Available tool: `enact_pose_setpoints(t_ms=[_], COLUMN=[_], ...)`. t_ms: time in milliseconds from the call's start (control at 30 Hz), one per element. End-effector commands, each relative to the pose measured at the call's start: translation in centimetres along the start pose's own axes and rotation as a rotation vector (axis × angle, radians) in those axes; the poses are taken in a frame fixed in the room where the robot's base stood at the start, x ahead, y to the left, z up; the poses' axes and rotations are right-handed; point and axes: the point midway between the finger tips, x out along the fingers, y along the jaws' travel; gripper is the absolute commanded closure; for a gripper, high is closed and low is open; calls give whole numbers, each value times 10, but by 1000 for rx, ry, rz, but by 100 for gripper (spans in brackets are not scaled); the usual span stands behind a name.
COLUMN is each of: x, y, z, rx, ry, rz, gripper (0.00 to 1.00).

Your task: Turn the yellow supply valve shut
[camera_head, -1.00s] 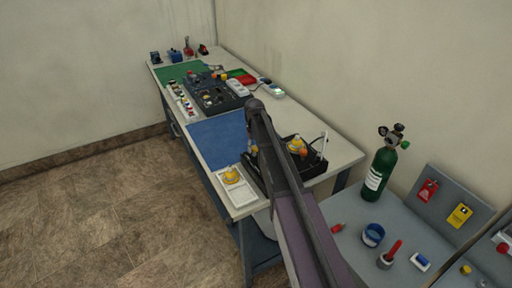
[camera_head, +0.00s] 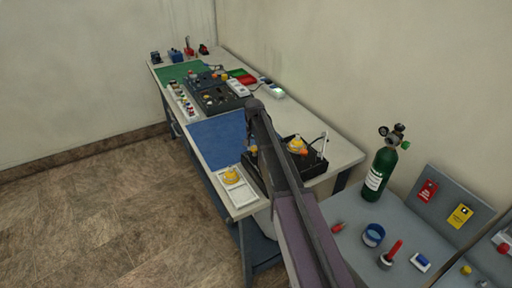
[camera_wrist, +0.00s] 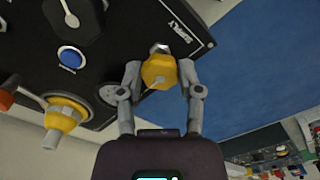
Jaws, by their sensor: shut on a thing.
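The yellow supply valve (camera_wrist: 160,72) is a faceted yellow knob with a pale pointer mark. It sits near the corner of a black panel (camera_wrist: 120,25), beside a white label that appears to read SUPPLY. My gripper (camera_wrist: 159,78) is shut on the valve, with one grey finger on each side of it. In the head view my arm covers most of the panel (camera_head: 316,168) and hides the grip.
A yellow-orange knob (camera_wrist: 62,115) and a blue button (camera_wrist: 71,57) are on the same panel. A blue mat (camera_head: 217,140) lies beside it. A yellow knob on a white plate (camera_head: 238,190) is at the bench's front edge. A green cylinder (camera_head: 378,175) stands right.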

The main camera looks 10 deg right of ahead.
Motion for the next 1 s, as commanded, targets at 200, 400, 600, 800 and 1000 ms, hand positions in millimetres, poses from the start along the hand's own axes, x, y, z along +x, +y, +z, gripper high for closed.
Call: enact_pose_setpoints(t_ms=[200, 400, 600, 800, 1000], x=[0, 0, 0, 0, 0], y=[-2, -2, -2, -1, -1], z=[-4, -4, -3, -2, -1], rx=[26, 26, 26, 25, 24], ry=[8, 8, 8, 5, 4], rz=[-4, -4, -4, -2, -2], gripper=[100, 100, 23, 19, 19])
